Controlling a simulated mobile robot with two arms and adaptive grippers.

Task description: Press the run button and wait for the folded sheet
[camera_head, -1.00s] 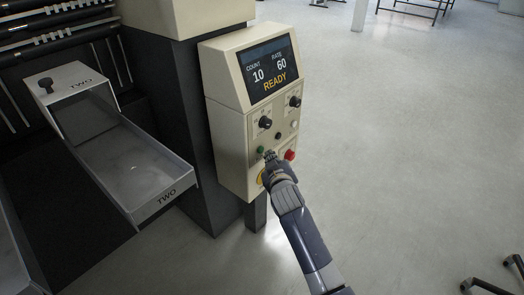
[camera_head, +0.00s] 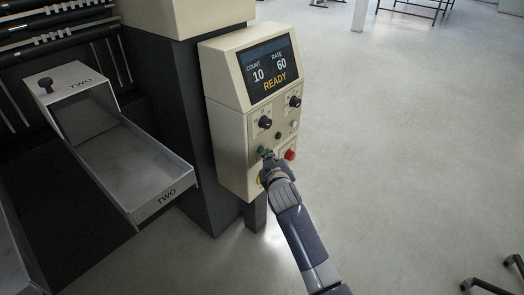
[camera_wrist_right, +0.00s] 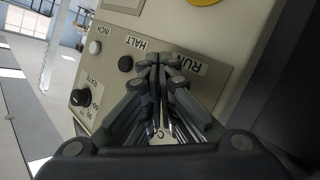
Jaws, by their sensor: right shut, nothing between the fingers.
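The control box (camera_head: 230,135) carries a screen (camera_head: 269,72) reading COUNT 10, RATE 60, READY. The green run button (camera_head: 261,149) is partly covered by my right gripper (camera_head: 267,155), which is shut and empty at the panel. In the right wrist view the shut fingertips (camera_wrist_right: 158,62) are at the panel beside the RUN label (camera_wrist_right: 187,63); they hide the button there, so I cannot tell whether they touch or press it. The tray (camera_head: 165,197) marked TWO is empty; no folded sheet shows in it. My left gripper is not in view.
A red button (camera_head: 290,155) is right of my gripper. Dark knobs (camera_head: 265,122) are above. Open floor (camera_head: 400,150) lies to the right.

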